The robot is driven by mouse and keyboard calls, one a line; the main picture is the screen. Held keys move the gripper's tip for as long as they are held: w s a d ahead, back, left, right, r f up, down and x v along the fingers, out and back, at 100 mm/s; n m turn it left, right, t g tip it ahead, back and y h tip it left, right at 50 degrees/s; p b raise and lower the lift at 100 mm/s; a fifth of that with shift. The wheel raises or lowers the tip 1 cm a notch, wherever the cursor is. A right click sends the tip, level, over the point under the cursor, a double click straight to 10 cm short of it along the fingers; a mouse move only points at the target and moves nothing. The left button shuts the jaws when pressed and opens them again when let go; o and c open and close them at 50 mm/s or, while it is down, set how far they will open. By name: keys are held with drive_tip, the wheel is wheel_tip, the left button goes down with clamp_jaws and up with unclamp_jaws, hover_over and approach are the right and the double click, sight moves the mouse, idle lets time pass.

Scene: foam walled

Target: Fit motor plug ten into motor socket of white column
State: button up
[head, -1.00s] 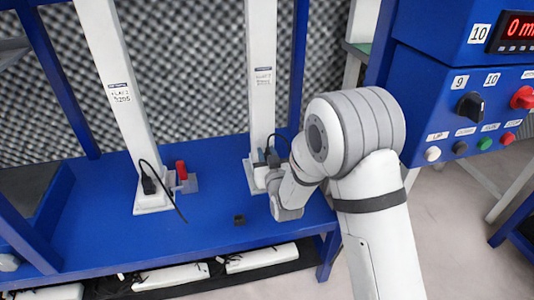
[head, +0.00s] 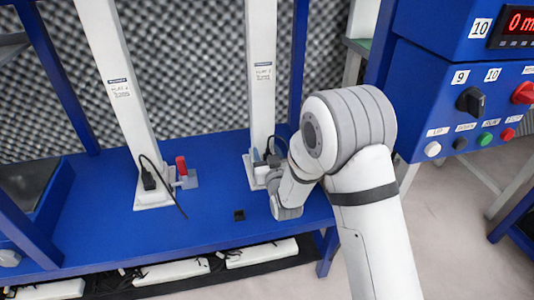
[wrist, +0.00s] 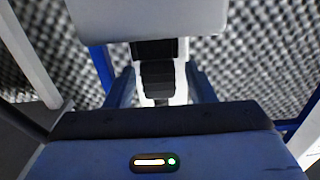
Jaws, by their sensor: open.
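The white column (head: 262,90) on the right rises from the blue bench. A black plug (head: 273,158) with a thin black cable is at its base, partly hidden by my arm. In the wrist view, a black plug body (wrist: 158,78) lies between my fingers, directly below a darker black block (wrist: 153,48) under a pale housing (wrist: 150,18). Plug and block look touching; I cannot tell how deep the plug sits. My gripper (wrist: 161,90) is open, with a gap on each side of the plug. In the head view my wrist hides the fingers.
A second white column (head: 118,80) stands to the left, with a black plug and cable (head: 149,181) and a red handle (head: 181,165) at its base. A small black square (head: 239,215) is on the bench (head: 210,200). A control panel (head: 470,110) stands at the right.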

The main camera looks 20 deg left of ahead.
drive_tip(key=p+v, duration=0.2)
drive_tip(key=v, duration=0.6)
idle(0.5)
